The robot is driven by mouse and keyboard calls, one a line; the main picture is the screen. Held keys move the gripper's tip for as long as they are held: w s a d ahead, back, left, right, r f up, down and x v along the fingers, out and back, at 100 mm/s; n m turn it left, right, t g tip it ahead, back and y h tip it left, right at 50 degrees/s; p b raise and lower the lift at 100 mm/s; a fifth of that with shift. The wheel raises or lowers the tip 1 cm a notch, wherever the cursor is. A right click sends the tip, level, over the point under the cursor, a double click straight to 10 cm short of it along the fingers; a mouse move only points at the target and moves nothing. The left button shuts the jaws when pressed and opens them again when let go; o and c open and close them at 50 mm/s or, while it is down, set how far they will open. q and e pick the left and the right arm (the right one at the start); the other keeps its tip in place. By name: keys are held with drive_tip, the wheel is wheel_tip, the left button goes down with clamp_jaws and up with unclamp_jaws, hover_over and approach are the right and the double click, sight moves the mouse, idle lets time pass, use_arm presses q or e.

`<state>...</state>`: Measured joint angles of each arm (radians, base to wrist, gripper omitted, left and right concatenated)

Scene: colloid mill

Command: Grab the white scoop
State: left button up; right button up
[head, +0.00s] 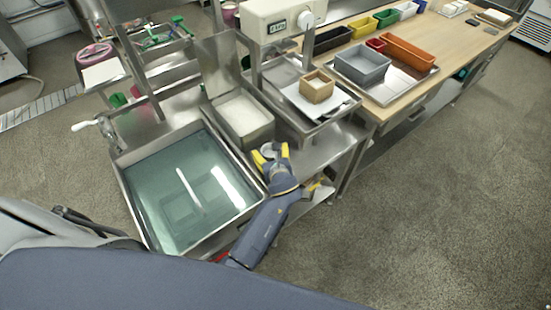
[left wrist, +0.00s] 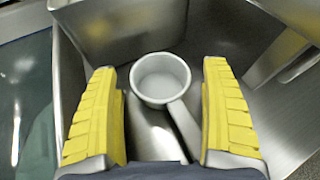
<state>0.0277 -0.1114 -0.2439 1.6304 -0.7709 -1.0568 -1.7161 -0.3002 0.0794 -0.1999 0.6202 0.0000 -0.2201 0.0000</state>
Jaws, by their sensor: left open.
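The white scoop (left wrist: 161,79) has a round cup and a straight handle that runs toward the lower right in the left wrist view. It lies on the steel counter and also shows in the head view (head: 268,150). My left gripper (head: 271,156) is open above the counter with its yellow fingers on either side of the scoop. In the left wrist view, the cup is between and beyond the fingertips (left wrist: 161,75), and the handle passes near the right finger. I see no contact. My right gripper is not in view.
A water-filled steel basin (head: 128,195) is left of the gripper. A steel bin of white material (head: 262,133) stands just behind the scoop. A scale with a wooden box (head: 317,88) is at the back right. Several coloured bins stand on the wooden table (head: 465,45).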

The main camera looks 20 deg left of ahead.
use_arm(q)
drive_tip(key=shift+w+a+f, duration=0.15)
drive_tip(key=shift+w+a, duration=0.05)
drive_tip(key=shift+w, duration=0.1)
drive_tip(key=shift+c, duration=0.2)
drive_tip(key=c, duration=1.3)
